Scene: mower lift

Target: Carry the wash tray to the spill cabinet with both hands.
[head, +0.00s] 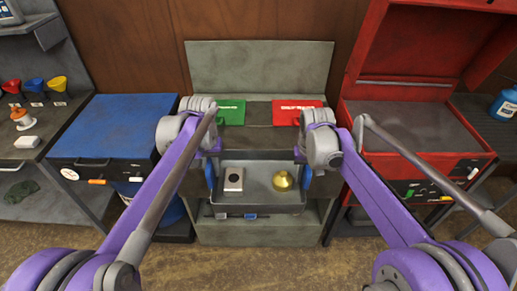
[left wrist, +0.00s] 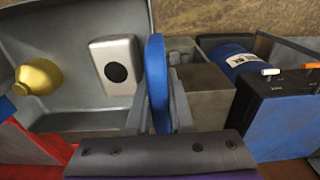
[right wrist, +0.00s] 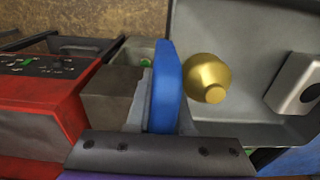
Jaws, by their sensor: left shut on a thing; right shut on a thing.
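The wash tray (head: 258,197) is a grey metal tray with blue handles at its left and right ends. It is held level in front of the grey cabinet (head: 265,232). A white block with a dark round spot (head: 234,180) and a brass-coloured round part (head: 283,181) lie in it. My left gripper (head: 210,172) is shut on the left blue handle (left wrist: 156,80). My right gripper (head: 306,174) is shut on the right blue handle (right wrist: 168,85). The tray's inside also shows in both wrist views. The arms hide part of the tray's ends.
A green item (head: 231,112) and a red item (head: 296,111) lie on the grey cabinet's top. A blue-topped cabinet (head: 118,126) stands to the left, a red tool chest (head: 420,133) to the right. A blue drum (left wrist: 235,58) stands by the blue cabinet. The floor in front is bare.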

